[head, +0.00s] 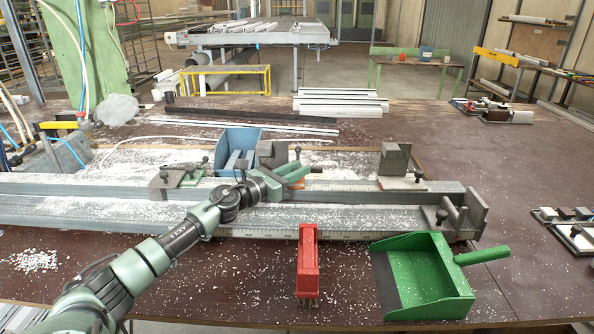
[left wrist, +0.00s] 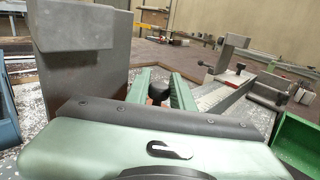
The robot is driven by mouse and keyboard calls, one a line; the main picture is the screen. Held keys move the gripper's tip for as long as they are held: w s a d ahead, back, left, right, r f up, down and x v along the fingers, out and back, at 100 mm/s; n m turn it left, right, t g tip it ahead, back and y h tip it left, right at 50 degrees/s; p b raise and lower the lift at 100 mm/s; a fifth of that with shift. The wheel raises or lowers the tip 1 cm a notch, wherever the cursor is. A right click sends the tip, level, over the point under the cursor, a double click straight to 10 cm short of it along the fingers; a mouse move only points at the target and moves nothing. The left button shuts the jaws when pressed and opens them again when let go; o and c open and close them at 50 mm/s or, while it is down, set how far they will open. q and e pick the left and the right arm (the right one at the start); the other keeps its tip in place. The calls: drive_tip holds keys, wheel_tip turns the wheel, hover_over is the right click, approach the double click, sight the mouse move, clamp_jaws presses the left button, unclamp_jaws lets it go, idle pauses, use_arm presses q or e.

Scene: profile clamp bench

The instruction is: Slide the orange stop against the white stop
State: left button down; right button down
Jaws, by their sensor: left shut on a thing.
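The orange stop shows as a grey block (head: 271,153) with a sliver of orange base (head: 297,185) on the rail; my left gripper hides much of it. My left gripper (head: 298,173) is shut on the stop's dark knob (left wrist: 158,91), between its green fingers in the left wrist view. The grey block (left wrist: 85,75) stands close beside the fingers there. The white stop (head: 402,184), a grey upright block on a pale base, sits farther right on the rail, with a clear gap between the two. It also shows in the left wrist view (left wrist: 233,77). My right gripper is not in view.
A stop with a green base (head: 190,178) sits left on the rail. An end clamp (head: 470,212) closes the rail's right end. A blue bin (head: 238,141) stands behind; a red brush (head: 308,262) and green dustpan (head: 428,277) lie in front. White chips litter the bench.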

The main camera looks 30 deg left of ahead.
use_arm(q)
drive_tip(key=shift+w+d+r+p, duration=0.2)
drive_tip(key=shift+d+p, duration=0.15)
drive_tip(key=w+d+p, duration=0.1)
drive_tip(key=w+d, duration=0.1)
drive_tip(key=d, duration=0.1)
drive_tip(key=w+d+p, duration=0.1)
drive_tip(key=w+d, duration=0.1)
drive_tip(key=d, duration=0.1)
drive_tip(key=w+d+p, duration=0.1)
drive_tip(key=w+d, duration=0.1)
drive_tip(key=d, duration=0.2)
drive_tip(key=shift+p, duration=0.3)
drive_tip(key=shift+w+d+f, duration=0.1)
drive_tip(key=shift+w+f, duration=0.05)
drive_tip(key=c, duration=1.5)
unclamp_jaws()
